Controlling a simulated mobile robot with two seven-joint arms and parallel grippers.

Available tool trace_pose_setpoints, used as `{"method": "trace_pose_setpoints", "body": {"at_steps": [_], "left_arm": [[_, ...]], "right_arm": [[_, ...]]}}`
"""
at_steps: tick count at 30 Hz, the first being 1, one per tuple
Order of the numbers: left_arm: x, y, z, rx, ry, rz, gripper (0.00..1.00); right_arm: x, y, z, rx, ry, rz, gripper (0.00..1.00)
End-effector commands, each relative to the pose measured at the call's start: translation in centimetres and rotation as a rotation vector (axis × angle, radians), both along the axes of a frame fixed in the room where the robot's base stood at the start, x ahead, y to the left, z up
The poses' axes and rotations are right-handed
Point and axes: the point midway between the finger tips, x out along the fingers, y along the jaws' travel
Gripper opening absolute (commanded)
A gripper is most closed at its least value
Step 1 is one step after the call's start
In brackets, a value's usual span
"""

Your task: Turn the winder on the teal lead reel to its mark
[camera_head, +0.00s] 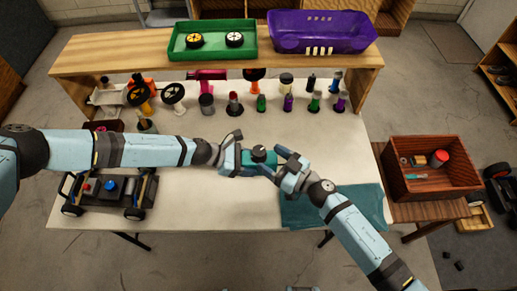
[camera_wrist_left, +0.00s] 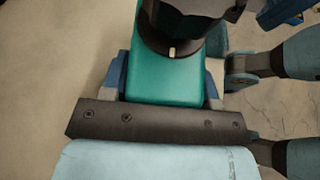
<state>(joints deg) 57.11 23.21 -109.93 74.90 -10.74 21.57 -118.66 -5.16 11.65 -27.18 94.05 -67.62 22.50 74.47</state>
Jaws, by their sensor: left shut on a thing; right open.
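The teal lead reel (camera_head: 266,163) is at the middle of the table, between my two grippers. Its dark winder (camera_head: 259,153) sits on top. My left gripper (camera_head: 243,161) is shut on the reel's body from the left. In the left wrist view the teal body (camera_wrist_left: 172,85) lies between the blue fingers, and the black winder (camera_wrist_left: 185,30) shows a small pale mark on its rim. My right gripper (camera_head: 276,165) is open, at the right side of the reel near the winder. Whether it touches the winder cannot be told.
A car chassis (camera_head: 107,190) stands at the left under my left arm. A teal cloth (camera_head: 335,207) lies under my right arm. Several coloured bottles stand along the back below a shelf (camera_head: 75,63) with a green tray (camera_head: 213,54) and purple basket (camera_head: 350,47). A wooden crate (camera_head: 455,184) is at right.

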Motion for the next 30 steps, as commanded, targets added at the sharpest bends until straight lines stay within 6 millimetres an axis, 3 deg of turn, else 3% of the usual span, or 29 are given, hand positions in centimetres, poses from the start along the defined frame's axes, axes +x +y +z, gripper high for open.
{"method": "trace_pose_setpoints", "body": {"at_steps": [3,9,20,23,27,30], "left_arm": [[0.0,0.0,0.0,0.0,0.0,0.0,0.34],[0.0,0.0,0.0,0.0,0.0,0.0,0.34],[0.0,0.0,0.0,0.0,0.0,0.0,0.34],[0.0,0.0,0.0,0.0,0.0,0.0,0.34],[0.0,0.0,0.0,0.0,0.0,0.0,0.34],[0.0,0.0,0.0,0.0,0.0,0.0,0.34]], "right_arm": [[1.5,1.8,0.1,0.002,-0.001,-0.001,0.69],[3.0,3.4,0.0,0.0,0.0,-0.001,0.69],[3.3,3.9,0.0,-0.001,0.001,-0.001,0.69],[3.3,3.9,0.0,-0.001,0.001,-0.001,0.5],[3.3,3.8,0.0,-0.001,0.001,-0.001,0.19],[3.3,3.9,0.0,0.0,0.0,-0.006,0.19]]}}
